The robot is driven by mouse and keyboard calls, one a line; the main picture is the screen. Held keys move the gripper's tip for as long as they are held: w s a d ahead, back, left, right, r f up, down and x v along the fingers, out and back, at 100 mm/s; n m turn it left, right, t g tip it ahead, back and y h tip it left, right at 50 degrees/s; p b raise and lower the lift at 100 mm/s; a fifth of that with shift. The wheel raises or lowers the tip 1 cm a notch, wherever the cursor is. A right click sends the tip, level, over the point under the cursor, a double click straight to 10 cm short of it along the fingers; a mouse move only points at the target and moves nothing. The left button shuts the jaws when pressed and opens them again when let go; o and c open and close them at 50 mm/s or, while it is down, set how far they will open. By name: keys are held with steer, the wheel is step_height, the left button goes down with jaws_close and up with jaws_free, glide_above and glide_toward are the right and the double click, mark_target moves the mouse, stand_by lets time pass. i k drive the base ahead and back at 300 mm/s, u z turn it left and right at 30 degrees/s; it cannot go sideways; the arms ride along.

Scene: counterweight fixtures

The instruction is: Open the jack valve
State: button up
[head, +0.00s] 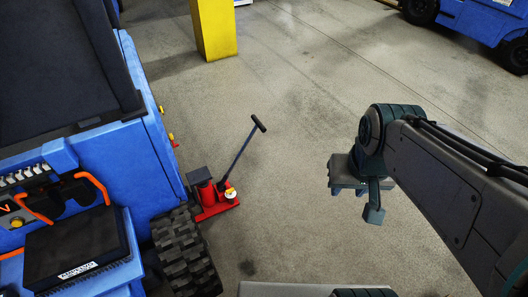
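A red floor jack (208,207) stands on the concrete beside the blue vehicle, near its black tyre. A long dark handle (242,152) leans up and to the right from the jack. A small pale and yellow round part (231,194) sits at the jack's right side. It may be the valve, but it is too small to be sure. My gripper (349,191) hangs in the air to the right of the jack, well apart from it. It touches nothing that I can see, and its fingers are too small and dark to tell their opening.
The blue vehicle (120,165) with its treaded tyre (183,255) fills the left side. A yellow post (214,28) stands at the top. Another blue vehicle (470,18) is at the top right. The floor between the jack and my gripper is clear.

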mark_target(229, 191)
steer(key=z, duration=0.2)
steer(key=i, duration=3.2)
steer(key=u, duration=3.65)
